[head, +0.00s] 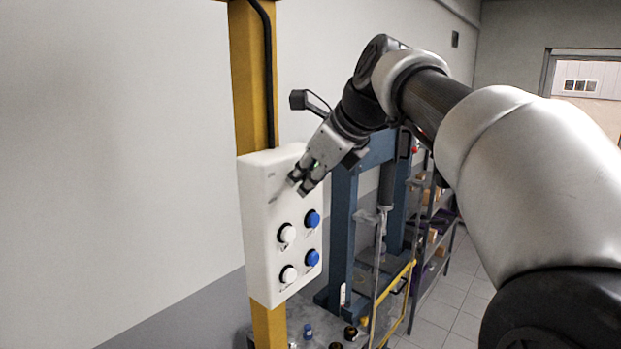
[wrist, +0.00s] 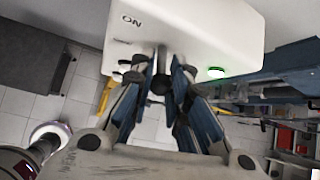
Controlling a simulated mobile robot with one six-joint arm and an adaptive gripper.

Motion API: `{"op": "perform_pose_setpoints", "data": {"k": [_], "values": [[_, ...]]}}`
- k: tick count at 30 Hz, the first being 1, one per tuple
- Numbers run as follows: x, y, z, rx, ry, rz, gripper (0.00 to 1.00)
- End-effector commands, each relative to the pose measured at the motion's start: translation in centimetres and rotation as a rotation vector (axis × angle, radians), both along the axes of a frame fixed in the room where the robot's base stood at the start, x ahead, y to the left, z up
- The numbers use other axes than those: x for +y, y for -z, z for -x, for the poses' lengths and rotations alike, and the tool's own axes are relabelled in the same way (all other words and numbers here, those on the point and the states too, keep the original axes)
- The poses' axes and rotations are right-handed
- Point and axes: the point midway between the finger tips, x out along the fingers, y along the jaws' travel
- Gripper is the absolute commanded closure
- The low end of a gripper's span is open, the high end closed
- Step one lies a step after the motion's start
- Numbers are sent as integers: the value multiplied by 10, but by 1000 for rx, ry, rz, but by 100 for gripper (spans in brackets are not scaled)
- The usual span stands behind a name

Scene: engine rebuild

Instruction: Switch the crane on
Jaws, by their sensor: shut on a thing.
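The crane's white control box (head: 262,225) hangs on a yellow post. Its upper part also fills the top of the wrist view (wrist: 205,35), with an "ON" label (wrist: 131,20). My gripper (head: 304,184) is at the upper face of the box. In the wrist view its fingers (wrist: 160,82) are closed on a dark switch knob (wrist: 158,85), mostly hidden between them. A green lamp (wrist: 216,72) glows on the box to the right of the fingers. In the head view my fingers hide the knob.
Below my gripper the box carries two white buttons (head: 287,234) and two blue buttons (head: 312,219). A blue press frame (head: 341,235) and a shelf rack (head: 432,245) stand behind to the right. Bottles (head: 307,331) stand below the box.

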Motion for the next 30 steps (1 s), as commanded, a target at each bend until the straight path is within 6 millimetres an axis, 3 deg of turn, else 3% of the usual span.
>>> {"op": "perform_pose_setpoints", "data": {"k": [12, 13, 21, 30], "values": [[1, -4, -1, -5, 0, 1, 100], [1, -4, -1, -6, 1, 1, 82], [0, -2, 0, -3, -1, 2, 64], [0, -1, 0, 0, 0, 3, 63]]}}
